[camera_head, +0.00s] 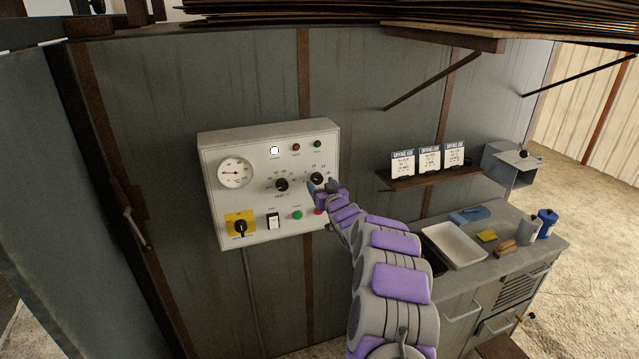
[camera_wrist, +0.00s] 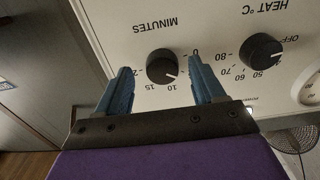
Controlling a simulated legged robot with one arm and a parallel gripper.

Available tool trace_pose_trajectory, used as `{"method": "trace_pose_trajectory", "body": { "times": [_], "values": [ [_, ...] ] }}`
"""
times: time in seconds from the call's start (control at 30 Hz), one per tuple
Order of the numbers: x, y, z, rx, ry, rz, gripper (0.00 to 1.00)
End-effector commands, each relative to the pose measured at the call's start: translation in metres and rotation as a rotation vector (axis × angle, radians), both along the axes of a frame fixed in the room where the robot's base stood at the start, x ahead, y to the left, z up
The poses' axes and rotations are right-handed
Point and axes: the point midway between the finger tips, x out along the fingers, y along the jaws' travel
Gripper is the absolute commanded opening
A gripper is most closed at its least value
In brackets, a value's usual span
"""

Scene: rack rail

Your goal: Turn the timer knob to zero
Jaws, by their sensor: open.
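The timer knob (camera_head: 317,178) is a round black dial at the right of the white control box (camera_head: 210,170) on the wall. In the wrist view, which is upside down, the knob (camera_wrist: 160,65) sits under the word MINUTES. My gripper (camera_wrist: 160,76) is open, with blue fingers on either side of the knob in this view. I cannot tell whether they touch it. In the head view my gripper (camera_head: 322,187) is at the knob and partly covers its surroundings.
The black heat knob (camera_head: 282,184) is left of the timer knob, and a dial gauge (camera_head: 235,173) is farther left. A green button (camera_head: 297,215) and yellow-plated switch (camera_head: 240,226) are below. A card shelf (camera_head: 420,178) and cluttered bench (camera_head: 520,222) stand to the right.

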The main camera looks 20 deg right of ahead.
Motion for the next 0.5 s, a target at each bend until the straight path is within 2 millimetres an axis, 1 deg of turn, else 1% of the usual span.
{"method": "trace_pose_trajectory", "body": {
  "times": [0.1, 0.2, 0.5],
  "values": [
    [0.009, 0.001, 0.000, -0.002, -0.001, 0.001, 0.69],
    [0.013, 0.002, 0.001, -0.002, -0.003, 0.001, 0.69],
    [0.016, 0.002, 0.001, 0.001, -0.003, 0.002, 0.69]
  ]
}}
